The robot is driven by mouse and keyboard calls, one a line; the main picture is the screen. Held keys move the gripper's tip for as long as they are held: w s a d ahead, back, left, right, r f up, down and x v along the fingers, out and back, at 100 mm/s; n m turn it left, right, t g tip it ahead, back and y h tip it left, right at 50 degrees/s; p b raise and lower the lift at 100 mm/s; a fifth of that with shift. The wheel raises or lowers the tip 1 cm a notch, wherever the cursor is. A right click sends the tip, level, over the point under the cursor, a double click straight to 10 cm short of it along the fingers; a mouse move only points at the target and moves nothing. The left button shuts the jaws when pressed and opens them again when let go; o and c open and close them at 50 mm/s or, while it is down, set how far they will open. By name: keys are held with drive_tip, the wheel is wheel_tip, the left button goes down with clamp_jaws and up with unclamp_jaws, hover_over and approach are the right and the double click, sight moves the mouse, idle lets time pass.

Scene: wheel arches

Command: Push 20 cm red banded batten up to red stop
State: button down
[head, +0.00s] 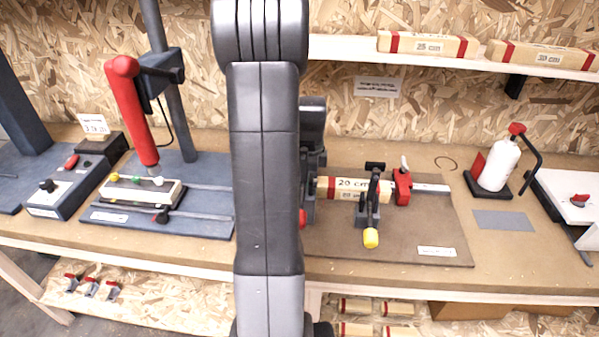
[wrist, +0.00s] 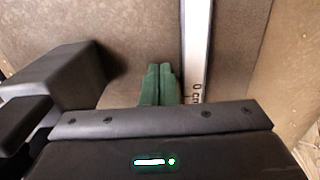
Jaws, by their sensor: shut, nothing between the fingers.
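The 20 cm batten (head: 347,184) is pale wood with printed length marks and lies on the brown board (head: 425,240) in the head view. My gripper shows in the wrist view as two green fingertips (wrist: 158,84), shut together and empty, left of the white scale (wrist: 196,50). The batten is not clear in the wrist view.
A blue-grey machine with a red handle (head: 130,110) stands at the left. A white bottle (head: 500,163) in a holder stands at the right. More battens lie on the upper shelf (head: 350,48) and below the bench.

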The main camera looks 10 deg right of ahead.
sight(320, 181)
drive_tip(key=shift+s+d, duration=0.1)
drive_tip(key=shift+d, duration=0.3)
drive_tip(key=shift+s+d, duration=0.2)
drive_tip(key=shift+d, duration=0.4)
drive_tip(key=shift+s+d, duration=0.15)
drive_tip(key=shift+d, duration=0.45)
drive_tip(key=shift+a, duration=0.1)
